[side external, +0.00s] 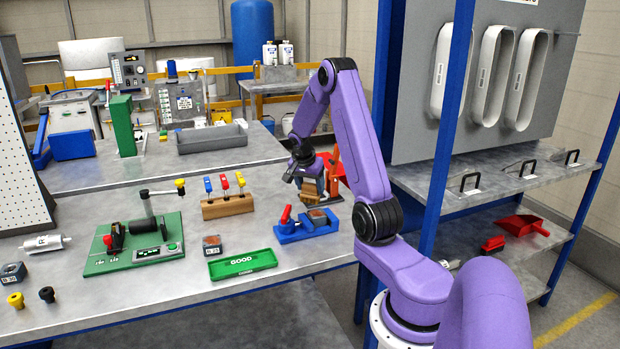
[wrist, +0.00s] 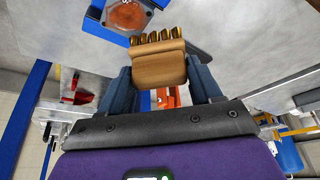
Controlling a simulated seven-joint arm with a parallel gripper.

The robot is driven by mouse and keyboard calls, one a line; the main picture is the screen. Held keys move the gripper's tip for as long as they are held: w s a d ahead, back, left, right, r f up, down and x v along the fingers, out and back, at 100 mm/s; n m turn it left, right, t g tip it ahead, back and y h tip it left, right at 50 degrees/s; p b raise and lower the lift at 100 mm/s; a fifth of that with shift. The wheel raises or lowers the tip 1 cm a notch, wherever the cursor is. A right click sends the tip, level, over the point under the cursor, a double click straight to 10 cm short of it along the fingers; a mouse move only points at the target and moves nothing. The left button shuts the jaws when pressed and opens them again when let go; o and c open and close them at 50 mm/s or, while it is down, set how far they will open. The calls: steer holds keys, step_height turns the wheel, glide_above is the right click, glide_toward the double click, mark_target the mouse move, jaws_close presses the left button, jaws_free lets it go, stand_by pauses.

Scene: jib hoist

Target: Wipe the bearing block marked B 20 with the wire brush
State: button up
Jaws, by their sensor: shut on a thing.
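My gripper (side external: 311,178) is shut on the wire brush (side external: 311,189), above the bench and just behind the blue clamp. In the wrist view the brush (wrist: 160,66) shows a wooden back and brass bristles between the two fingers. A bearing block (side external: 318,216) with a rusty brown face sits in the blue clamp (side external: 291,233); its marking is not readable. Its round orange-brown face (wrist: 128,15) shows at the top of the wrist view, apart from the bristles. Another dark block (side external: 212,246) stands left of the clamp, and one more (side external: 13,273) is at the far left; their small labels are unclear.
A green GOOD tray (side external: 243,265) lies in front of the clamp. A wooden rack (side external: 228,206) with coloured-handled tools and a green test fixture (side external: 134,252) stand to the left. A red object (side external: 335,172) is behind my gripper. A blue post (side external: 449,120) rises right of my arm.

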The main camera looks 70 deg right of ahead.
steer(key=shift+f, duration=0.95)
steer(key=shift+s+a+f, duration=0.15)
steer(key=shift+f, duration=0.1)
steer(key=shift+s+a+f, duration=0.1)
steer(key=shift+s+a, duration=2.3)
steer(key=shift+s, duration=0.3)
steer(key=shift+s+d, duration=0.1)
steer(key=shift+d, duration=0.25)
steer(key=shift+w+d, duration=2.35)
steer(key=shift+w, duration=0.15)
steer(key=shift+d, duration=0.3)
steer(key=shift+s+d, duration=0.15)
steer(key=shift+s, duration=0.1)
steer(key=shift+s+a, duration=2.65)
steer(key=shift+a, duration=0.05)
step_height(320, 180, up, 8)
steer(key=shift+w, duration=0.1)
